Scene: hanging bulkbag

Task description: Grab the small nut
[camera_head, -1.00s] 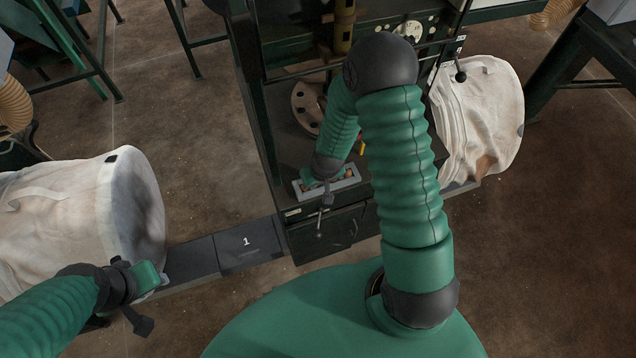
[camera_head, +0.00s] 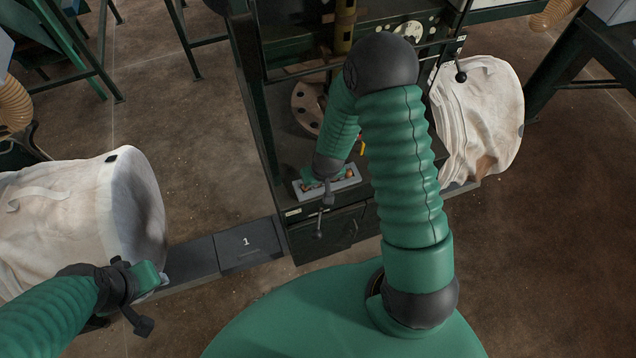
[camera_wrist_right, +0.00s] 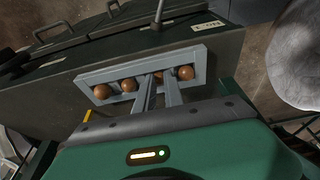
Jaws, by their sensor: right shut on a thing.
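A shallow grey tray (camera_wrist_right: 197,53) holds several round brown nuts in a row. They include one at the left end (camera_wrist_right: 100,91), one beside it (camera_wrist_right: 128,85) and one at the right (camera_wrist_right: 186,72). My right gripper (camera_wrist_right: 157,82) reaches into the tray with its fingers close together, shut on a nut between them. That nut is mostly hidden by the fingers, so its size is hard to judge. In the head view my right gripper (camera_head: 314,179) covers part of the tray (camera_head: 353,183). My left gripper (camera_head: 148,298) is beside the white bag at left; its jaws are unclear.
The tray sits on a dark cabinet (camera_head: 325,235) with a lever at its front. A white bag (camera_head: 70,215) lies at left and another (camera_head: 485,115) at right. A low dark step marked 1 (camera_head: 247,247) runs left of the cabinet.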

